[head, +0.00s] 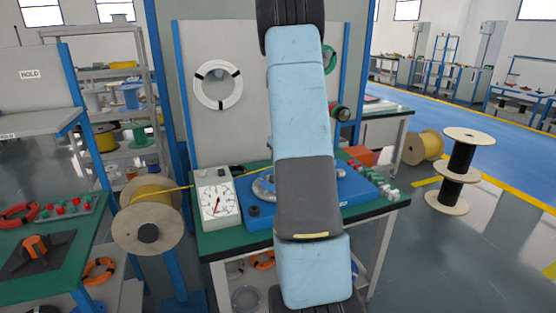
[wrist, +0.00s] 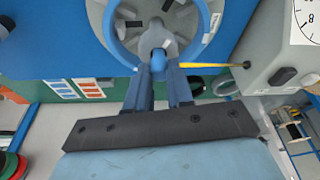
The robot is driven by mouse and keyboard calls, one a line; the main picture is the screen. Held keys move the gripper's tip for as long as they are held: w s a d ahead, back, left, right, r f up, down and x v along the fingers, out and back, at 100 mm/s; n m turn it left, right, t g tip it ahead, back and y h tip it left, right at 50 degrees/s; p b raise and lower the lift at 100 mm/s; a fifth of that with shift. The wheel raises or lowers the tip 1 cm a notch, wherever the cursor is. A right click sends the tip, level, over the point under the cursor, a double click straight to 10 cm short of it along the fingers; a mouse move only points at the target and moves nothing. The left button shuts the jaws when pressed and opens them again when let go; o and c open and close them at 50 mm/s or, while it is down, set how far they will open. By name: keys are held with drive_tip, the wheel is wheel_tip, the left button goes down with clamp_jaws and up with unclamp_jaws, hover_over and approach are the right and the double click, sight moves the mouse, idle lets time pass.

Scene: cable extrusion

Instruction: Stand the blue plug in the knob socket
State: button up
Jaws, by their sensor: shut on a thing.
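In the wrist view, the two blue fingers of my gripper (wrist: 158,82) close on a rounded blue piece, the blue plug (wrist: 158,62), which shows at their tips. The plug is in front of a grey spoked hub (wrist: 182,42) set in a round opening of a blue housing (wrist: 108,62). I cannot tell whether the plug touches the hub. In the head view my arm hides the gripper, the plug and most of the hub. I cannot make out a knob socket for certain; a dark plate with an orange knob (head: 36,245) lies on the left green bench.
A yellow cable (wrist: 210,65) runs beside the fingers to a white gauge box (head: 217,198). A yellow spool (head: 147,195) stands left of the bench. Small coloured parts (head: 370,172) line the bench's right side. Open floor (head: 410,270) lies to the right.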

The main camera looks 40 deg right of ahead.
drive_tip(key=shift+f, duration=0.3)
idle(0.4)
drive_tip(key=o, duration=0.9)
drive_tip(key=shift+r, duration=0.1)
drive_tip(key=shift+r, duration=3.95)
